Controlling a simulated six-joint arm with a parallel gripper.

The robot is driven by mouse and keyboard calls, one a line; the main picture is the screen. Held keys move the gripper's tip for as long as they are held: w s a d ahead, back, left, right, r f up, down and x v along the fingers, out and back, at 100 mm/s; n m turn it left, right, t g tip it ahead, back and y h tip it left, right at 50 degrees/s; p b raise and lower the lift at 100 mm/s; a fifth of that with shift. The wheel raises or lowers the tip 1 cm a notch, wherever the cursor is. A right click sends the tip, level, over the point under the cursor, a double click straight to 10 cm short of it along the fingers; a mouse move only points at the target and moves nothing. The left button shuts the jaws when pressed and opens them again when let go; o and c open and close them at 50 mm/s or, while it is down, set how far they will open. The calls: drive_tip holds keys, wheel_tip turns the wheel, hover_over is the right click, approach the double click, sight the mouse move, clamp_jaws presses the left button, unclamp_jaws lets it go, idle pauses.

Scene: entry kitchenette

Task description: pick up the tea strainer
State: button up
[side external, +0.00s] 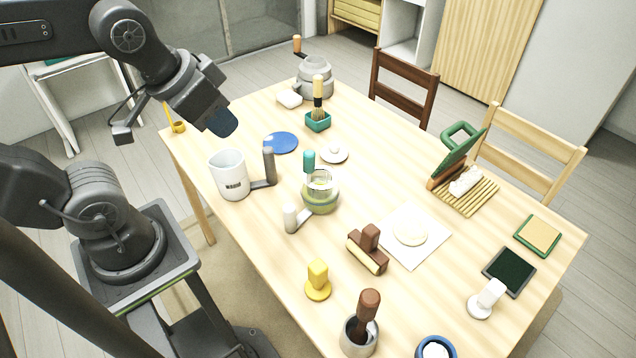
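What looks like the tea strainer (320,180) is a small clear, rounded piece with a teal upright handle (309,161). It sits at the top of a squat green pot (321,202) near the middle of the table; I cannot tell how it rests there. The pot has a pale side handle (290,218). My gripper (222,122) is above the table's far left part, up and left of the strainer and clear of it. Its fingers are dark and seen from the side, so the gap between them does not show. Nothing is visible hanging from it.
A white pitcher (229,176) with a grey handle stands left of the pot. A blue disc (281,142) and a white lid-like dish (334,153) lie behind. A brown block tool (368,250) and white sheet (413,254) are to the right. The near left table edge is bare.

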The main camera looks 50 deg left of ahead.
drive_tip(key=o, duration=0.8)
drive_tip(key=m+g, duration=0.6)
drive_tip(key=m, duration=0.7)
hover_over(310, 153)
drive_tip(key=a, duration=0.1)
wheel_tip(310, 153, down, 11)
drive_tip(key=shift+m, duration=0.3)
drive_tip(key=f, duration=0.8)
drive_tip(key=shift+w, duration=0.25)
drive_tip(key=shift+s+d+f, duration=0.1)
drive_tip(key=shift+d+f, duration=0.05)
drive_tip(key=shift+f, duration=0.8)
drive_tip(key=shift+s+d+f, duration=0.1)
drive_tip(key=shift+d+f, duration=0.05)
drive_tip(key=shift+f, duration=0.85)
drive_tip(key=shift+s+d+f, duration=0.1)
drive_tip(key=shift+d+f, duration=0.05)
drive_tip(key=shift+f, duration=0.8)
